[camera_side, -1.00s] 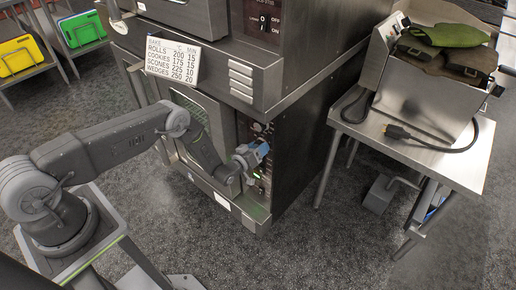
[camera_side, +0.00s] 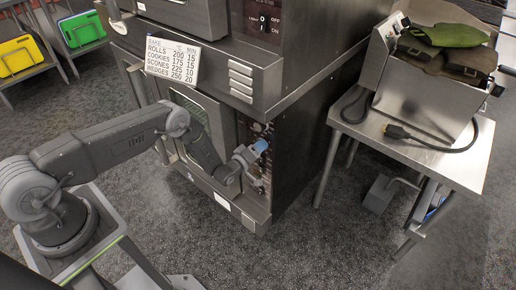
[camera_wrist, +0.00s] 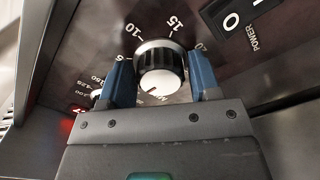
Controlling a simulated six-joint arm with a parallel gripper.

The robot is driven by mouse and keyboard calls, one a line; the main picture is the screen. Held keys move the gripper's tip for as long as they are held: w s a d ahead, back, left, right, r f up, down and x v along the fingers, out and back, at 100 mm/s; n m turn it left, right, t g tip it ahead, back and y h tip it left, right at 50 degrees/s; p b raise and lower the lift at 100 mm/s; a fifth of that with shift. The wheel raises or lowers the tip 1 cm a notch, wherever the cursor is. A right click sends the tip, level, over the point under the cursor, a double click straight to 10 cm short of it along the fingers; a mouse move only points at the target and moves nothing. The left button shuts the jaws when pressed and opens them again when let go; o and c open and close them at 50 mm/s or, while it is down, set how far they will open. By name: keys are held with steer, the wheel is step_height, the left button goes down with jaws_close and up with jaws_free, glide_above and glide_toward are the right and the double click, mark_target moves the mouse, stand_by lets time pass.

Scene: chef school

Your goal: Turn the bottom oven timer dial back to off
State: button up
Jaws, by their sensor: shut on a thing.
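The timer dial (camera_wrist: 159,66), black with a silver face, shows in the wrist view on the dark panel of the bottom oven (camera_side: 203,118). Marks 5, 10, 15 and 20 run around its upper side. The off mark cannot be made out. My gripper (camera_wrist: 160,60) has one blue finger on each side of the dial and is shut on it. In the side view my gripper (camera_side: 262,147) is at the oven's control panel and hides the dial.
The upper oven (camera_side: 190,15) overhangs. A steel table (camera_side: 440,155) with a cable stands to the right, with open floor between.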

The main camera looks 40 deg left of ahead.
steer(key=o, duration=0.7)
steer(key=s, duration=1.4)
